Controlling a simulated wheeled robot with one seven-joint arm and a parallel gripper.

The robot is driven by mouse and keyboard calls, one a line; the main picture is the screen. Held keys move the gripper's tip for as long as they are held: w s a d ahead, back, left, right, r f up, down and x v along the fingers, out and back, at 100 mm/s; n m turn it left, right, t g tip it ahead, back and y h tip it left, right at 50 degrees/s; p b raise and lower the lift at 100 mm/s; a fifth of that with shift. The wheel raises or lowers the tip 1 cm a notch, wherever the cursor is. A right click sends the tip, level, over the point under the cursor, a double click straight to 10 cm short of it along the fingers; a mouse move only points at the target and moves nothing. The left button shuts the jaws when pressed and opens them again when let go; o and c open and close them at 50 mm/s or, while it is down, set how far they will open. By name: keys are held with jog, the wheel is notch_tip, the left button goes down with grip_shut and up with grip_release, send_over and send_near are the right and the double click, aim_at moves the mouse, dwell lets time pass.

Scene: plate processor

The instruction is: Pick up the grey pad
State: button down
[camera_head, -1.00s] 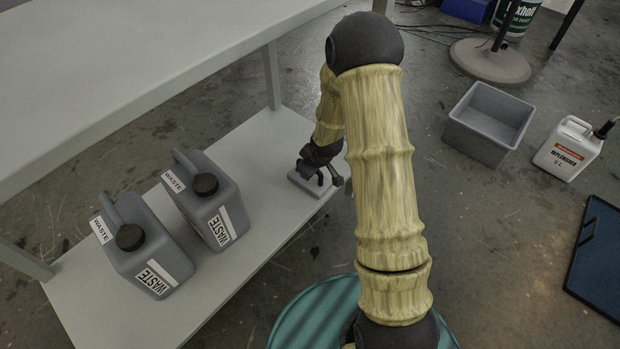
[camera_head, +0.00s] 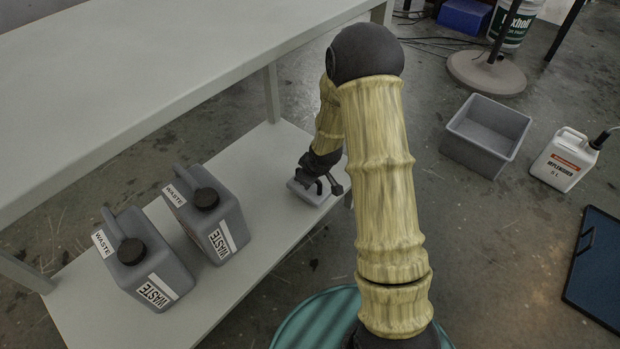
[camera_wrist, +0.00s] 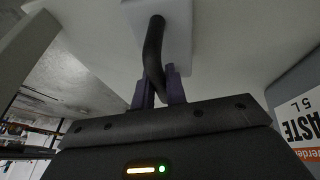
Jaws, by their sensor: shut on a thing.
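The grey pad (camera_head: 302,193) is a small pale block with a dark curved handle (camera_wrist: 153,50). In the head view it is at the right end of the low shelf (camera_head: 262,165), partly hidden by my gripper (camera_head: 323,184). It looks slightly tilted; I cannot tell clearly whether it is clear of the shelf. In the wrist view the pad (camera_wrist: 177,22) is at the top centre, its handle running down between the two purple fingers of my gripper (camera_wrist: 159,88). The fingers are shut on the handle.
Two grey waste canisters (camera_head: 150,262) (camera_head: 212,218) stand on the shelf, left of the pad. A tabletop (camera_head: 130,70) overhangs it, with a leg (camera_head: 271,95) behind. A grey bin (camera_head: 487,135), a white replenisher canister (camera_head: 562,160) and a blue tray (camera_head: 598,268) are on the floor.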

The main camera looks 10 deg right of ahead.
notch_tip(320, 180, up, 8)
jog(key=p, duration=0.4)
jog(key=shift+r+p, duration=0.1)
jog(key=shift+p, duration=0.2)
jog(key=c, duration=1.9)
grip_release()
jog(key=shift+c, duration=0.2)
grip_shut()
jog(key=s+r+m+p, duration=0.1)
jog(key=s+r+p, duration=0.3)
jog(key=r+p, duration=0.3)
jog(key=s+r+m+h+p, duration=0.1)
jog(key=s+r+p, duration=0.3)
jog(key=r+p, duration=0.2)
jog(key=shift+s+d+r+m+p, duration=0.15)
jog(key=shift+r+m+p, duration=0.2)
jog(key=shift+p, duration=0.3)
